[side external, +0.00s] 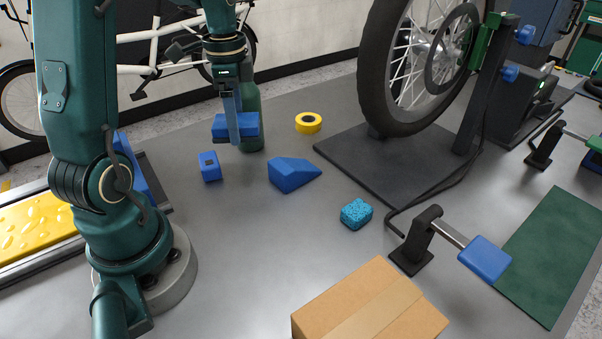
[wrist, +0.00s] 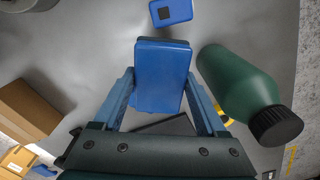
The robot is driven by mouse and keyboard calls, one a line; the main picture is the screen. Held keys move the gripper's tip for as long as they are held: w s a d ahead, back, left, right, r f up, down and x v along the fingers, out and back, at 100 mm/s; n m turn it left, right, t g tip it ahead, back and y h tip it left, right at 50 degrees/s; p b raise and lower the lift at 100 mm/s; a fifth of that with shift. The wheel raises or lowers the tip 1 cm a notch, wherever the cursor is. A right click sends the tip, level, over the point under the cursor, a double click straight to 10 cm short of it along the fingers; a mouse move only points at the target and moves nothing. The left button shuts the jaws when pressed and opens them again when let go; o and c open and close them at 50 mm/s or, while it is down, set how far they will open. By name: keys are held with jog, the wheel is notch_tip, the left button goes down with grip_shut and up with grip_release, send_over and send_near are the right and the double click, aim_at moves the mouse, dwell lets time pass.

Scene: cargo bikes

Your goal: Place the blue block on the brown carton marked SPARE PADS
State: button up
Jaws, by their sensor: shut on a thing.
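My gripper (side external: 234,134) is shut on a blue block (side external: 250,124) and holds it above the grey bench. In the wrist view the same block (wrist: 160,62) sits between the two fingers of my gripper (wrist: 161,82). A closed brown carton (side external: 352,292) with a tape strip stands at the front of the side external view, well away from my gripper. No marking on it can be read. A brown carton (wrist: 30,108) also shows at the left of the wrist view.
A green bottle (side external: 252,104) stands close beside the held block. A small blue box (side external: 209,167), a blue wedge (side external: 290,174), a yellow tape roll (side external: 308,122) and a cyan sponge (side external: 356,213) lie on the bench.

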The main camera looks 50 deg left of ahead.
jog(key=w+d+r+m, duration=0.2)
jog(key=d+m, duration=0.2)
jog(key=d, duration=0.3)
jog(key=w+d+r+m, duration=0.2)
jog(key=w+d+m, duration=0.15)
jog(key=d, duration=0.35)
jog(key=s+d+r+m, duration=0.2)
jog(key=d+m, duration=0.2)
jog(key=d, duration=0.3)
jog(key=s+d+r+m, duration=0.25)
jog(key=d+m, duration=0.25)
jog(key=d, duration=0.3)
send_over(371, 319)
notch_tip(371, 319, down, 7)
jog(key=shift+f, duration=2.1)
jog(key=shift+f+n, duration=0.15)
jog(key=shift+n, duration=0.1)
jog(key=o, duration=1.4)
